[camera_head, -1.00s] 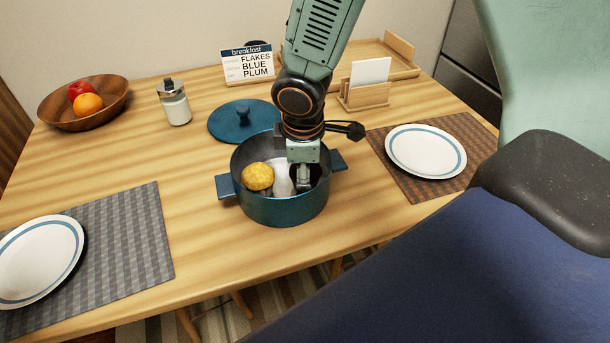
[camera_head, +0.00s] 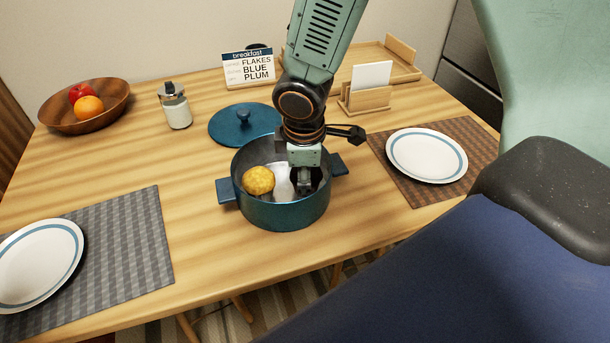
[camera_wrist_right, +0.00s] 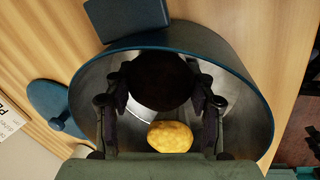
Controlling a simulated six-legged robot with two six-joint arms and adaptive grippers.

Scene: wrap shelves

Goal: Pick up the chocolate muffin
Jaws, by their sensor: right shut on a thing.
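The chocolate muffin (camera_wrist_right: 158,80) is a dark, round thing inside the blue pot (camera_head: 287,215). In the right wrist view it lies between the two fingers of my right gripper (camera_wrist_right: 160,108), which is shut on it. In the head view my right gripper (camera_head: 305,182) reaches down into the right side of the pot and mostly hides the muffin. A yellow, lumpy, rounded item (camera_head: 258,180) sits beside it in the pot and also shows in the wrist view (camera_wrist_right: 170,137). My left gripper is not in view.
The pot's rim and side handles surround my gripper. The blue lid (camera_head: 232,130) lies behind the pot. Plates (camera_head: 427,156) on mats flank it. A fruit bowl (camera_head: 112,112), a glass jar (camera_head: 178,112), a breakfast sign (camera_head: 249,68) and a card holder (camera_head: 366,98) stand farther back.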

